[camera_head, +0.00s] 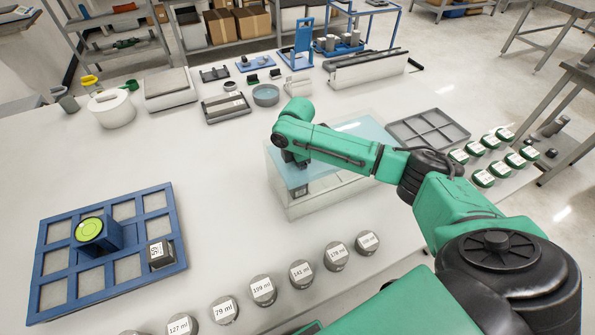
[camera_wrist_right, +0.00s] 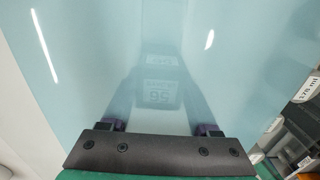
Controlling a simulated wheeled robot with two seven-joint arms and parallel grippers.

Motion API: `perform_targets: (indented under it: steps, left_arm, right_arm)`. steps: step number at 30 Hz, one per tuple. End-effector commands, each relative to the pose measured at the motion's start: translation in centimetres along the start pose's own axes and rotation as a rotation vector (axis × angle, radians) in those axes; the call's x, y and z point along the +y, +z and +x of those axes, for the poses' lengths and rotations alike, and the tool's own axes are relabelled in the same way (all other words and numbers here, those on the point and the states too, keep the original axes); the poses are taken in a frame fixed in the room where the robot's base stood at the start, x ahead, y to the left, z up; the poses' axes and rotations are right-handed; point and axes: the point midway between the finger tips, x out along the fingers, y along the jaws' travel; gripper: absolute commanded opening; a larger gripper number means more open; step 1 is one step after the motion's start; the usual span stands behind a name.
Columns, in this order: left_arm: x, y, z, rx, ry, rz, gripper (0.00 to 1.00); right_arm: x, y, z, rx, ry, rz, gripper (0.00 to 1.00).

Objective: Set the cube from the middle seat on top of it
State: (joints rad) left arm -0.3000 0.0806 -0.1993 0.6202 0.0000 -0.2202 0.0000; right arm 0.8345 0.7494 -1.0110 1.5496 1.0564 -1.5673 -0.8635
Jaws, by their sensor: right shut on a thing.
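A glass-like case (camera_head: 328,202) with a pale blue see-through top stands mid-table. My right gripper (camera_head: 293,163) points down at its left part. A dark cube (camera_head: 299,187) with a pale label shows dimly there. The right wrist view shows my right gripper (camera_wrist_right: 160,127) shut on the labelled cube (camera_wrist_right: 158,97), blurred by the pale blue panel; a second pale label shows beyond it. Whether the cube touches anything below is hidden. A blue rack (camera_head: 65,287) at left has a dark labelled cube (camera_head: 160,253) in its right side and a green-topped round piece (camera_head: 90,229) on a raised block.
A row of labelled round weights (camera_head: 263,290) lies along the front. A grey divided tray (camera_head: 428,131) and several green-rimmed labelled pieces (camera_head: 484,178) are at right. A white pot (camera_head: 111,109) and small devices stand at the back. Table between rack and case is clear.

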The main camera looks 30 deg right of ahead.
Motion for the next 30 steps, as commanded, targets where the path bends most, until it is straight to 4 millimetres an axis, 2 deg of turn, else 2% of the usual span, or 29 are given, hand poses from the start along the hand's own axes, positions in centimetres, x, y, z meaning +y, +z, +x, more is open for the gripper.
perform_targets:
  steps: [21,22,24,25,30]
  left_arm:
    - [0.04,-0.05,-0.36,0.0,0.001,0.001,0.97]
    - [0.05,-0.05,-0.35,0.0,0.001,0.001,0.97]
    - [0.05,-0.05,-0.31,0.0,0.001,0.001,0.97]
    - [0.05,-0.05,-0.3,0.0,0.001,0.001,0.97]
    - [0.07,-0.05,-0.3,0.0,0.001,0.001,0.97]
  right_arm:
    - [0.08,-0.04,0.21,0.0,0.003,0.0,0.0]
    - [0.08,-0.04,0.24,0.0,0.003,0.0,0.66]
    - [0.08,-0.03,0.26,0.0,0.003,0.0,0.93]
    - [0.08,-0.03,0.27,0.0,0.003,0.0,0.97]
    - [0.06,-0.02,0.29,0.0,0.002,0.0,0.97]
